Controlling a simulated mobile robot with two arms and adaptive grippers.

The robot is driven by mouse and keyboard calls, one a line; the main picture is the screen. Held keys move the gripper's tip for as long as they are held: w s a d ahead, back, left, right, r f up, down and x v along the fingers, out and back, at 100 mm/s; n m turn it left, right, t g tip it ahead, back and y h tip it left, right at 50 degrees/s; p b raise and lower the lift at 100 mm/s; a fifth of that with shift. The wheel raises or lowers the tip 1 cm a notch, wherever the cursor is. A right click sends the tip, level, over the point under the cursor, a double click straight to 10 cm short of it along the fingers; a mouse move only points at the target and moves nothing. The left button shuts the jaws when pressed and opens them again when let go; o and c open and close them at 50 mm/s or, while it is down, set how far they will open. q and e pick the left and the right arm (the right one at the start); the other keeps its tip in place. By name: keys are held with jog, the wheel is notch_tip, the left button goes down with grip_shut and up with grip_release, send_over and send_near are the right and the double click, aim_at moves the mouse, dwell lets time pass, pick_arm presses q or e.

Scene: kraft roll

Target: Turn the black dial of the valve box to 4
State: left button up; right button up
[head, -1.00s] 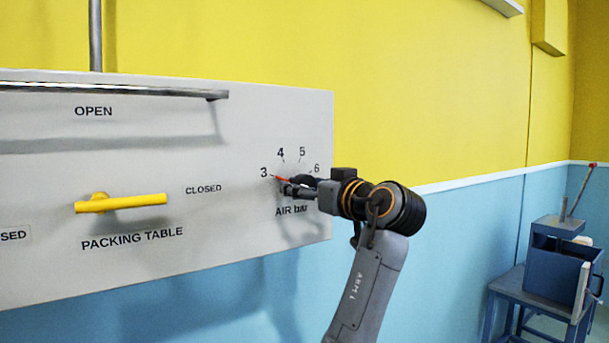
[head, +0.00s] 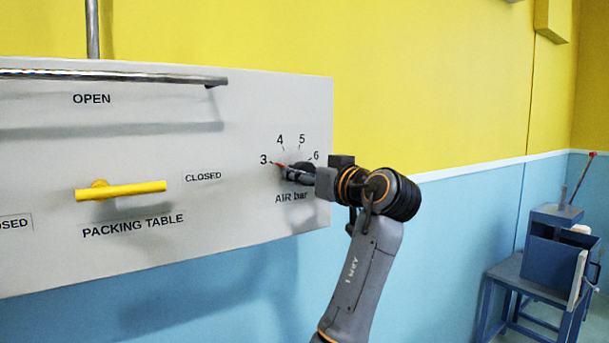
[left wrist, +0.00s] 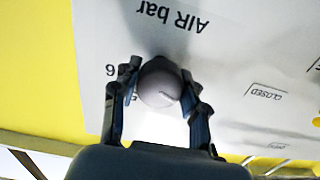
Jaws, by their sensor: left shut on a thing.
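The valve box (head: 240,130) is a pale panel on the wall. Its black dial (head: 297,167) sits at the right end above the "AIR bar" label, with numbers 3, 4, 5 and 6 around its top. The dial's red pointer (head: 280,165) points at about 3. My left gripper (head: 300,173) is at the dial and partly covers it. In the left wrist view my left gripper (left wrist: 162,80) has one finger on each side of the round dial (left wrist: 158,88) and is shut on it. My right gripper is not in view.
A yellow handle (head: 122,190) labelled "PACKING TABLE" is on the panel to the left, pointing to "CLOSED". A metal bar (head: 110,77) runs along the panel top. A blue stand with a box (head: 550,255) is at the far right.

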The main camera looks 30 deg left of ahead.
pick_arm(q)
jog(key=shift+m, duration=0.3)
jog(key=m+b, duration=0.1)
jog(key=m, duration=0.1)
jog(key=shift+m, duration=0.4)
jog(key=shift+r+m, duration=0.1)
jog(key=shift+m, duration=2.4)
jog(key=o, duration=1.2)
jog(key=shift+d, duration=0.1)
jog(key=v, duration=1.1)
jog(key=shift+s+d, duration=0.15)
jog(key=shift+d, duration=0.2)
